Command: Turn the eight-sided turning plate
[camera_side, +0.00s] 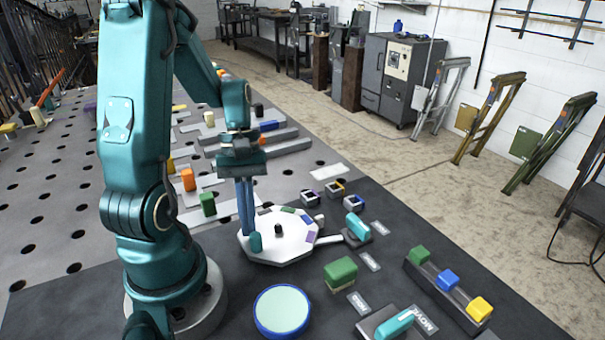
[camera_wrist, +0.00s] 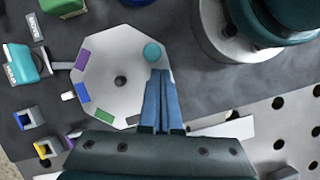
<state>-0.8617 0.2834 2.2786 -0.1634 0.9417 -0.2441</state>
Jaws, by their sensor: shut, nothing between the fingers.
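The eight-sided turning plate (camera_side: 272,251) is white and lies flat on the dark table; it also shows in the wrist view (camera_wrist: 108,62). It has a dark centre hub (camera_side: 278,229), an upright teal peg (camera_side: 255,243) near its edge, and purple, blue and green patches around the rim. My gripper (camera_side: 246,232) points down over the plate's edge, fingers shut and empty. In the wrist view, the fingertips (camera_wrist: 158,73) are right beside the teal peg (camera_wrist: 152,52); I cannot tell whether they touch it. The fingers cover part of the rim.
A teal block (camera_side: 356,228) on a dark base stands just right of the plate. A green block (camera_side: 340,272), a round blue-rimmed pad (camera_side: 282,310) and a teal lever (camera_side: 394,323) are nearer the front. A rail with coloured blocks (camera_side: 447,287) is at right. Small sockets (camera_side: 310,197) stand behind.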

